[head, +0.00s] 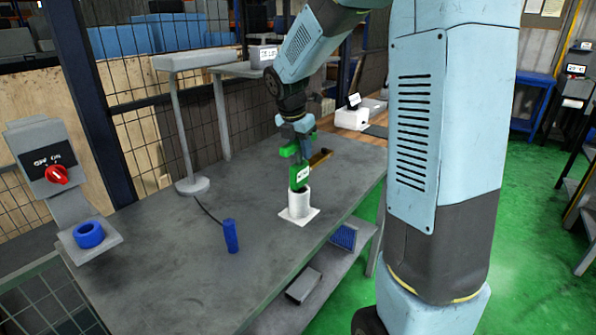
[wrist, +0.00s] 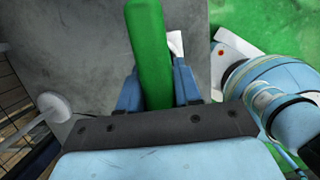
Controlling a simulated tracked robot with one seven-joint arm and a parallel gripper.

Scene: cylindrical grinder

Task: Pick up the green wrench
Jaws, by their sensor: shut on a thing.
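The green wrench (head: 300,177) is at my gripper, above the middle of the grey table. In the wrist view the long green wrench (wrist: 151,50) lies between my two blue fingers (wrist: 157,90), which are shut on it. In the head view my gripper (head: 303,145) is just above a white cylindrical holder (head: 298,208) on a white base plate. The wrench's lower end is at the holder's mouth; I cannot tell if it is inside or just above. A brownish-gold piece (head: 320,158) shows beside the gripper.
A blue cylinder (head: 231,236) stands on the grey table (head: 170,275), left of the holder. A lamp-like stand (head: 192,186) is behind it. A switch box with a red knob (head: 57,174) and a blue ring (head: 89,235) are at the left. The front table top is clear.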

